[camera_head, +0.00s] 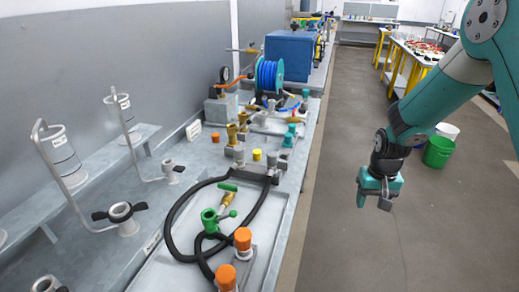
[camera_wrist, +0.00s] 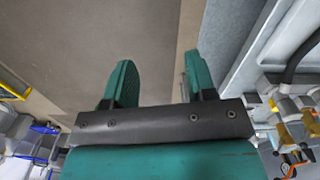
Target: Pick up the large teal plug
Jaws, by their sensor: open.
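Several small teal plugs stand along the right edge of the bench in the head view. One teal plug (camera_head: 287,140) and another teal plug (camera_head: 305,94) show there; I cannot tell which is the large one. My gripper (camera_head: 382,203) hangs over the open floor to the right of the bench, apart from all the plugs. In the wrist view my gripper (camera_wrist: 158,85) has its two teal fingers spread with only floor between them. No teal plug is clear in the wrist view.
The bench (camera_head: 105,245) carries a black hose (camera_head: 172,225), a green valve (camera_head: 209,218), orange caps (camera_head: 243,238), a yellow cap (camera_head: 257,155) and a blue hose reel (camera_head: 269,75). A green bucket (camera_head: 438,152) stands on the floor at right. The aisle floor (camera_head: 345,120) is clear.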

